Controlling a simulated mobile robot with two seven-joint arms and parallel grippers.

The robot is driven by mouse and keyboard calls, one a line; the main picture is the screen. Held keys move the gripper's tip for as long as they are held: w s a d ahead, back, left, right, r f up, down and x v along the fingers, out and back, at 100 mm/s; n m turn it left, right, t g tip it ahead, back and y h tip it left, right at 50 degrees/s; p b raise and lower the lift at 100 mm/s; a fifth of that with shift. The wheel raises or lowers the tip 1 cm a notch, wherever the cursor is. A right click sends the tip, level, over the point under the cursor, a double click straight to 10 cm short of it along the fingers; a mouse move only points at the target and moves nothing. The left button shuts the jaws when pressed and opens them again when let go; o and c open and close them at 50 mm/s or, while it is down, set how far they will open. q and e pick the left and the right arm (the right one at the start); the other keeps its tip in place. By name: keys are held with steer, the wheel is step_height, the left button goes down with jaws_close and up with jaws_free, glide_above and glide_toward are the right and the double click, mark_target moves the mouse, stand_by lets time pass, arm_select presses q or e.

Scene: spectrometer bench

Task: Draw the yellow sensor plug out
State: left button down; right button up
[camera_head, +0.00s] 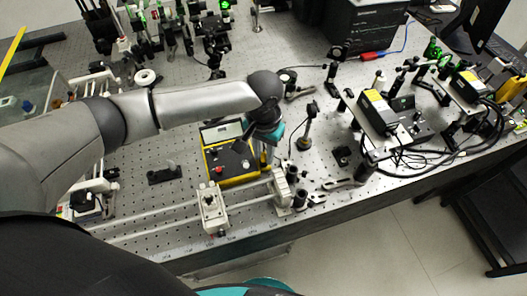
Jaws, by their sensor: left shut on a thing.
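My left gripper (262,148) reaches in from the left and points down at the right side of a yellow box with a dark top (229,160). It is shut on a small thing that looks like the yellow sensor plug. The wrist and fingers mostly hide the plug, and I cannot tell whether it still sits in a socket. The box stands on the perforated bench with a pale panel raised at its back. My right gripper is not in view.
A white rail fixture with a carriage (213,209) lies in front of the box. A black post mount (308,127) stands close to the right. Yellow-topped instruments (377,112) and cables fill the right side. Dense optics stand at the back.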

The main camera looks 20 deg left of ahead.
mark_target(264, 152)
arm_select(q)
steer(key=c, duration=0.7)
jaws_free()
step_height(264, 152, up, 15)
steer(key=p, duration=0.2)
steer(key=shift+r, duration=0.15)
